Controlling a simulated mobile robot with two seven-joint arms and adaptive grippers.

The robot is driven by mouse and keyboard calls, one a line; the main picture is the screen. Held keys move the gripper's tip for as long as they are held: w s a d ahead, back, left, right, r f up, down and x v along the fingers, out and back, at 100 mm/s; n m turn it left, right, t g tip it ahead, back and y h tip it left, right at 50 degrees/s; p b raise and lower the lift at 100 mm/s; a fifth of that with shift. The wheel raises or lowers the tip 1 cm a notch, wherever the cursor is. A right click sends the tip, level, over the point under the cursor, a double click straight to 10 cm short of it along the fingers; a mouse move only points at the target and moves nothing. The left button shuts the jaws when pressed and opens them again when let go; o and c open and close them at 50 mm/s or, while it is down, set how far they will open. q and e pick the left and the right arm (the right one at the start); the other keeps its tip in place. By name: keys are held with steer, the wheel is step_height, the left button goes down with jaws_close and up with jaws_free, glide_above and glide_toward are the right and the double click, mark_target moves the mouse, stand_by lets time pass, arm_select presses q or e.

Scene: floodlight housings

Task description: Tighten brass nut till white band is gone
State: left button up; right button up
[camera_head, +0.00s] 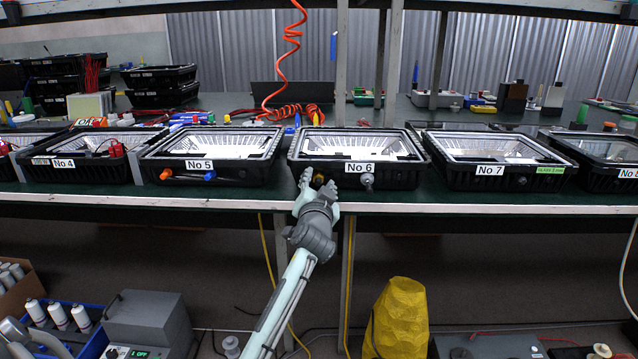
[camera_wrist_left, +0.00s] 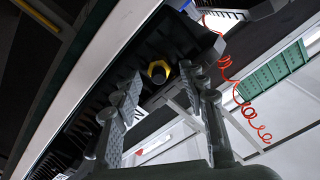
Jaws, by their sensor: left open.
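The brass nut (camera_wrist_left: 150,70) shows in the left wrist view as a yellow hexagonal ring with a dark centre, on the black wall of a floodlight housing. In the head view a small brassy spot (camera_head: 318,178) shows at the front of housing No 6 (camera_head: 400,177). My left gripper (camera_head: 317,182) is open, with its fingertips at that front wall, one on each side of the nut. In the left wrist view the two fingers (camera_wrist_left: 161,82) flank the nut with gaps beside it. I cannot make out a white band. My right gripper is not in view.
A grey fitting (camera_head: 367,180) sits on the same housing wall, just right of my gripper. Housings No 5 (camera_head: 225,172) and No 7 (camera_head: 470,178) stand on either side along the green bench edge (camera_head: 400,203). A coiled orange hose (camera_head: 292,40) hangs behind.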

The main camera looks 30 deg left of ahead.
arm_select(q)
steer(key=shift+c, duration=0.6)
jaws_close()
steer(key=shift+m, duration=0.3)
